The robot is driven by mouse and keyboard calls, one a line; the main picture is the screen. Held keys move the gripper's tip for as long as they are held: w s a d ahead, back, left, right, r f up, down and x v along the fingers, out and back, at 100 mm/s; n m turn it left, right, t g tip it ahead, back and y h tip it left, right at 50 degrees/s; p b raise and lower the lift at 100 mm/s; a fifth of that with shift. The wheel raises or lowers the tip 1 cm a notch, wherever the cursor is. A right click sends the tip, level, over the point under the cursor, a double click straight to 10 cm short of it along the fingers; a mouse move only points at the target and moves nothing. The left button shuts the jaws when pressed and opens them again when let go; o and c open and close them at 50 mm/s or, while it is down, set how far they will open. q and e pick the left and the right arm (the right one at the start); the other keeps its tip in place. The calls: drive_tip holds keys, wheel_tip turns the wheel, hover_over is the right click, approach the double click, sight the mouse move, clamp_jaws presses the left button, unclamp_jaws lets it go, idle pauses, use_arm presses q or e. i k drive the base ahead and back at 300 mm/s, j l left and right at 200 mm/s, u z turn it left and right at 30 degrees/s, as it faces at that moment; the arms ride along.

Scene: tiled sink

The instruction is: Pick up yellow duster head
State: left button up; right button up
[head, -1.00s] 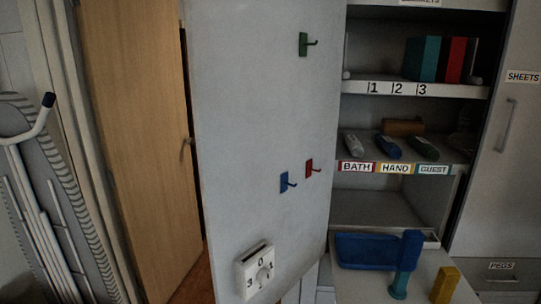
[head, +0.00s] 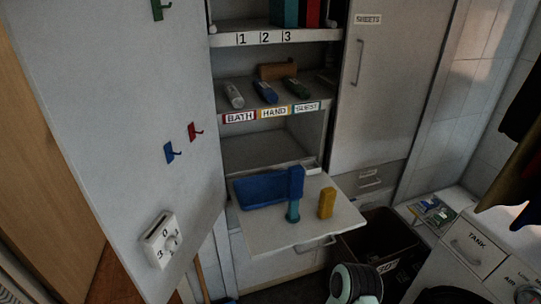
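The yellow duster head (head: 326,203) is a small upright yellow block in the head view. It stands on the white pull-out shelf (head: 270,239), toward its right side. To its left, a teal handle (head: 293,211) stands upright with a blue block (head: 296,181) at its top. A blue tray (head: 246,195) lies behind and left of the handle. Neither gripper can be made out in the head view. A rounded black and white part with a teal edge shows at the bottom centre, well below the yellow block, and I cannot tell what it is.
A grey door panel (head: 120,110) with coloured hooks and a dial stands open at left. Shelves above hold rolled items (head: 265,91) over BATH, HAND and GUEST labels. A dark open bin (head: 378,232) is right of the pull-out shelf.

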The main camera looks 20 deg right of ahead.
sight(327, 197)
drive_tip(key=z, duration=1.2)
